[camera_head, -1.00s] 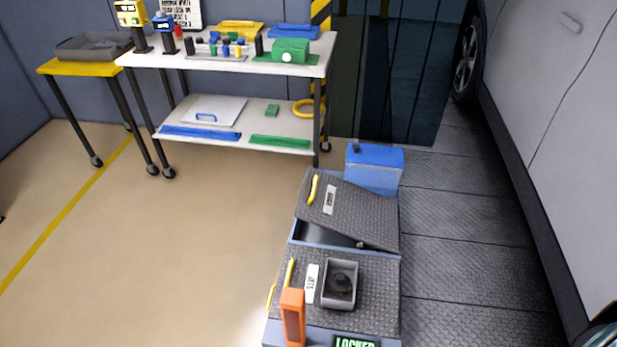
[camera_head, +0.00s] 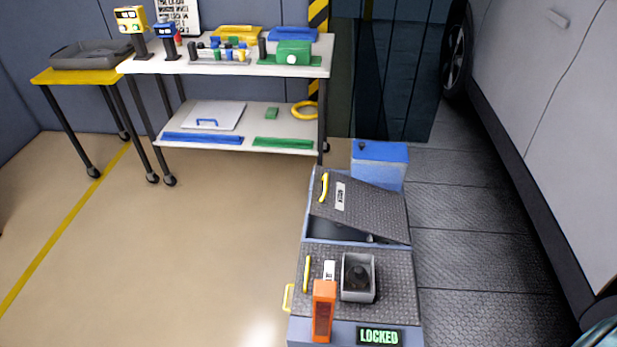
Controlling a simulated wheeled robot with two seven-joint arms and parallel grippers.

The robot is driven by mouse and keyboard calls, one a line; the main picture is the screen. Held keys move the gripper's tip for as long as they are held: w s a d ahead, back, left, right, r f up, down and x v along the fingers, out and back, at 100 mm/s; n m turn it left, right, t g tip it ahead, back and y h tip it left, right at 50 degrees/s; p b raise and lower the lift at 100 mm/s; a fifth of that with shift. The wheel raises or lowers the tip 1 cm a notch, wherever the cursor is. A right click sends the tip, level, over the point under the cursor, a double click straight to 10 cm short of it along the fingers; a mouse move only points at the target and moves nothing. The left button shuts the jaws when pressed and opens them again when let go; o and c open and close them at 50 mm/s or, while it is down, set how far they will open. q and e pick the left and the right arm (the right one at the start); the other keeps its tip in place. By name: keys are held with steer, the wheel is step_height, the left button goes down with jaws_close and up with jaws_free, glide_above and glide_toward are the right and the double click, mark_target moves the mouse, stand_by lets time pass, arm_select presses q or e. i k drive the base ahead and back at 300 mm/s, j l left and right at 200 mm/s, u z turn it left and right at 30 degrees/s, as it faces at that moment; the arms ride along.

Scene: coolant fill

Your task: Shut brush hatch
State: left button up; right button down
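The brush hatch, which I take to be the dark treaded lid (camera_head: 362,208) with a yellow handle (camera_head: 324,187) and a small label, sits at the far part of the low unit right of centre. It is tilted, with a dark gap (camera_head: 335,231) open along its near edge. The label is too small to read surely. A second treaded lid (camera_head: 396,278) nearer to me lies flat, with a yellow handle and a grey recessed box on it. Neither of my grippers shows clearly in the view.
An orange lever (camera_head: 323,310) and a sign reading LOCKED (camera_head: 380,336) are at the unit's near end. A blue box (camera_head: 379,163) stands behind it. A white cart (camera_head: 220,66) is at the back, a car (camera_head: 545,120) at right. Floor left of the unit is clear.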

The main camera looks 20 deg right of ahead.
mark_target(338, 198)
steer(key=i+j+z, duration=0.15)
steer(key=j, duration=0.45)
steer(key=i+j+z, duration=0.15)
steer(key=j, duration=0.5)
steer(key=j+z, duration=0.15)
steer(key=j, duration=0.45)
steer(key=i+j+z, duration=0.2)
steer(key=i+j, duration=0.15)
steer(key=i+j+z, duration=0.15)
steer(key=i+j, duration=0.15)
steer(key=j, duration=0.3)
steer(key=i+z, duration=0.1)
steer(key=i, duration=0.35)
steer(key=i+j+z, duration=0.15)
steer(key=i, duration=0.3)
